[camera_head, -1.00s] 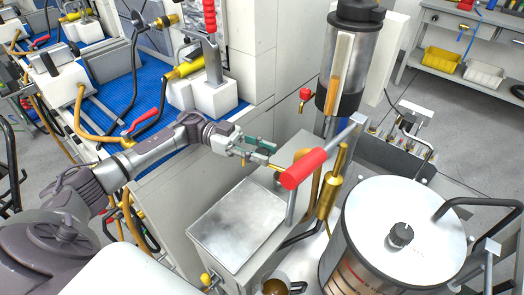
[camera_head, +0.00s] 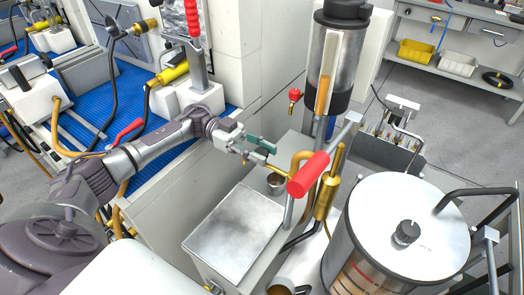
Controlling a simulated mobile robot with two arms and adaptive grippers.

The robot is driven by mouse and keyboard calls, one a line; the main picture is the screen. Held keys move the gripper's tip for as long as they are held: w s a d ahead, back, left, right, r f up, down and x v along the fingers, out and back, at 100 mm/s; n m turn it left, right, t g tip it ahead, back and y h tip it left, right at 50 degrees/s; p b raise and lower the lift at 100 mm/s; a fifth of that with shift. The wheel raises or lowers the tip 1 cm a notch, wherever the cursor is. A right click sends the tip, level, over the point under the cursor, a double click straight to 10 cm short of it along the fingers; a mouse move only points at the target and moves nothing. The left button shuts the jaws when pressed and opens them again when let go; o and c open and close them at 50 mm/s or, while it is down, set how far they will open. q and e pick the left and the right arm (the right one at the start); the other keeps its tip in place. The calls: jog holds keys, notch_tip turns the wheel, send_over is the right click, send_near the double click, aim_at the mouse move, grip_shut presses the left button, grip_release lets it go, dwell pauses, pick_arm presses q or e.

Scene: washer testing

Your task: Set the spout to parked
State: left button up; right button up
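My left gripper (camera_head: 262,151) reaches in from the left, above the grey machine top. Its two fingers with green pads look spread apart, with no object clearly seen between them. A thin brass tube (camera_head: 279,172), which seems to be the spout, runs from near the fingertips to a curved brass pipe (camera_head: 301,158) behind the red handle. Whether the lower finger touches the tube I cannot tell. A small metal cup (camera_head: 275,184) sits below the tube. The red handle (camera_head: 308,174) hides part of the pipe. My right gripper is not in view.
A steel column (camera_head: 340,60) stands behind the pipe, with a small red valve knob (camera_head: 295,95) beside it. A large lidded drum (camera_head: 400,225) stands at right. A flat metal plate (camera_head: 234,232) lies in front. A blue mat bench (camera_head: 75,125) is at left.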

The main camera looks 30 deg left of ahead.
pick_arm(q)
jog(key=o, duration=0.4)
jog(key=shift+o, duration=0.2)
notch_tip(320, 180, up, 10)
jog(key=shift+r, duration=0.1)
